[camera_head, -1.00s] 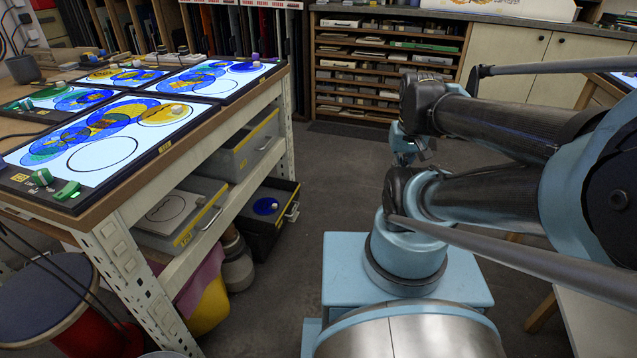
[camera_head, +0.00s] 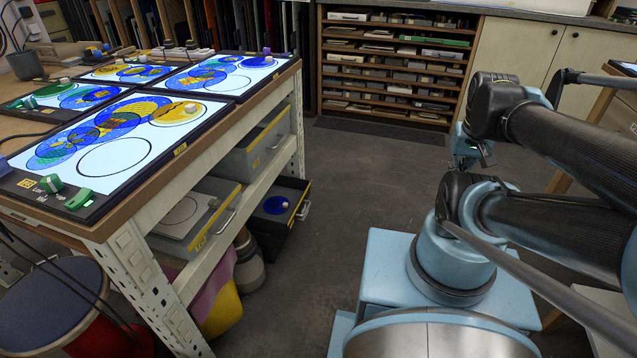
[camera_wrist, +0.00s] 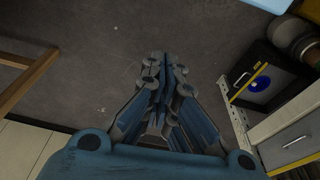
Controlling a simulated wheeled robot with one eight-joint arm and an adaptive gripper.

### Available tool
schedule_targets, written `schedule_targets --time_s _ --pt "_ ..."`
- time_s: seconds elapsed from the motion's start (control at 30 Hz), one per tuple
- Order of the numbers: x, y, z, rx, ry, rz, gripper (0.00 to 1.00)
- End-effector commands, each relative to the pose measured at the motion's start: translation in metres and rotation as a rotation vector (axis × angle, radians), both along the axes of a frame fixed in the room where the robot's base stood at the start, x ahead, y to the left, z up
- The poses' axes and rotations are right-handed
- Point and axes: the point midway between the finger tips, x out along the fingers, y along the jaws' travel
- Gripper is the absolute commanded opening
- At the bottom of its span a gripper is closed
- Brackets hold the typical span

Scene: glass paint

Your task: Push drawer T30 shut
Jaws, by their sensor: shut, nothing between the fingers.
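Several drawers sit in the frame under the light-table bench. A dark drawer (camera_head: 293,232) stands pulled out at the lower level, with a blue disc (camera_head: 276,205) inside. It also shows at the right of the wrist view (camera_wrist: 245,92). A grey drawer (camera_head: 206,236) with a yellow label is at the front, and another grey drawer (camera_head: 268,147) is above. I cannot read which label is T30. My gripper (camera_head: 476,158) is shut and empty, out over the floor to the right of the drawers. In the wrist view my gripper (camera_wrist: 164,62) points at bare floor, apart from the drawers.
The bench (camera_head: 128,258) carries lit glass panels with coloured circles. A shelf rack (camera_head: 390,65) is at the back. The floor (camera_head: 345,200) between is clear.

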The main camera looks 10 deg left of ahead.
Motion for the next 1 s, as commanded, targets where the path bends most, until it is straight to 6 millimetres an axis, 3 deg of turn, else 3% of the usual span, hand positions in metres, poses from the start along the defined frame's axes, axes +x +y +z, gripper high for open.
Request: schedule_targets --time_s 0.17,0.5,0.77,1.0 --pt "0.025 0.007 0.017 0.031 0.002 -0.061 0.0" --pt "0.096 0.035 0.045 0.119 0.015 -0.254 0.0" --pt "0.156 0.061 0.052 0.184 0.035 -0.403 0.0" --pt "0.212 0.091 0.047 0.243 0.062 -0.541 0.0"
